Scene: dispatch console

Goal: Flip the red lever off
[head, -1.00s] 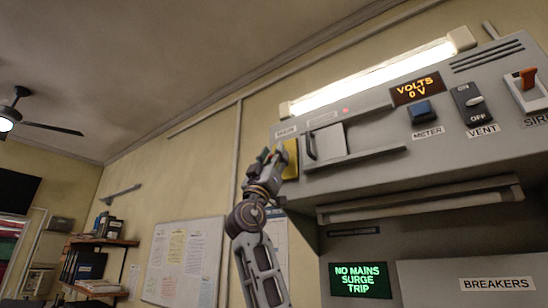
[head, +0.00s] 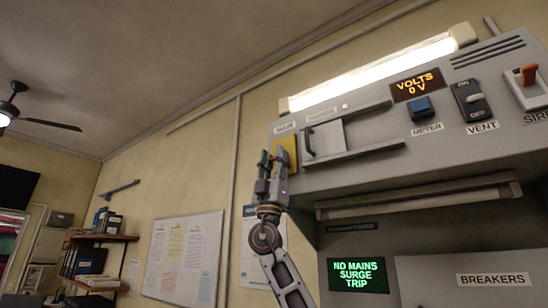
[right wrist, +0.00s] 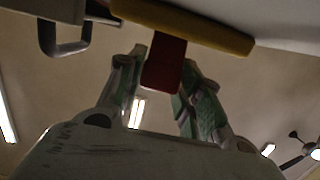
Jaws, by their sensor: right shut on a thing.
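The red lever (right wrist: 163,62) shows in the right wrist view, in front of a yellow plate (right wrist: 185,24). In the head view the yellow plate (head: 288,150) is at the left end of the grey console, and my gripper hides the lever. My right gripper (head: 273,158) reaches up from below to the plate. It is shut on the red lever, with a finger on each side in the right wrist view. My left gripper is not in view.
A grey handle (head: 310,142) on a light panel is just right of the yellow plate. Farther right are a blue meter button (head: 421,109), a vent switch (head: 471,101) and an orange-red siren switch (head: 528,74). A ledge overhangs below. Left of the console is open room.

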